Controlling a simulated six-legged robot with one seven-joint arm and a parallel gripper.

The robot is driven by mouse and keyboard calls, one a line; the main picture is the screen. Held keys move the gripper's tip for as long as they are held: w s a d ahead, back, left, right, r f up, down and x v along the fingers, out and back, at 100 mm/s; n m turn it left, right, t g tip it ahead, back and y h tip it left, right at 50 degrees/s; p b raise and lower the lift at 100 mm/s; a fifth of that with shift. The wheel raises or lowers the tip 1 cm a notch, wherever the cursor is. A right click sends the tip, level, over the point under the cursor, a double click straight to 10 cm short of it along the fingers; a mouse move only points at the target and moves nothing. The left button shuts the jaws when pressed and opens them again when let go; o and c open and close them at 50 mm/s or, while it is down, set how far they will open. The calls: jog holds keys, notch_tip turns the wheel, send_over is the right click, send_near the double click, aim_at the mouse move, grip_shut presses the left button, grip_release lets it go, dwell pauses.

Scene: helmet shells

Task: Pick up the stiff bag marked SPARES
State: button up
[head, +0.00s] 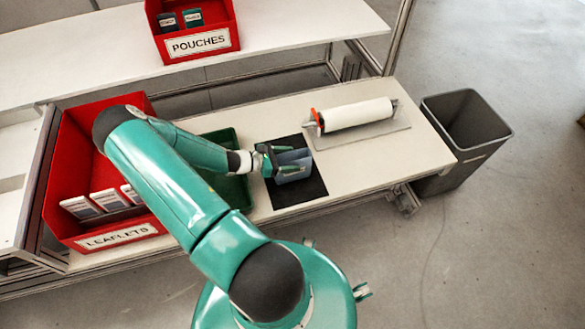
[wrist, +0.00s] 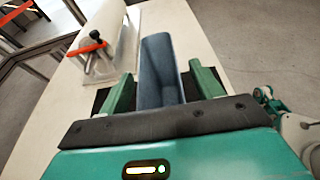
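A blue-grey, stiff, open-topped bag (head: 294,174) stands on a black mat (head: 312,190) on the bench in the head view. No marking on it can be read from here. In the wrist view the bag (wrist: 158,62) rises between my two fingers, with its open inside partly showing. My gripper (head: 284,158) reaches in from the left in the head view, its fingers on either side of the bag. In the wrist view my gripper (wrist: 160,78) is open, with a narrow gap showing beside each finger. The bag's lower part is hidden by my gripper.
A white roll (head: 357,114) on a plate with a red-orange part lies behind the mat. A green tray (head: 228,185) is left of it, then a red LEAFLETS bin (head: 72,178). A red POUCHES bin (head: 228,40) sits on the upper shelf. A grey waste bin (head: 464,135) stands right.

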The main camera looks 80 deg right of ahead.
jog(key=c, duration=1.2)
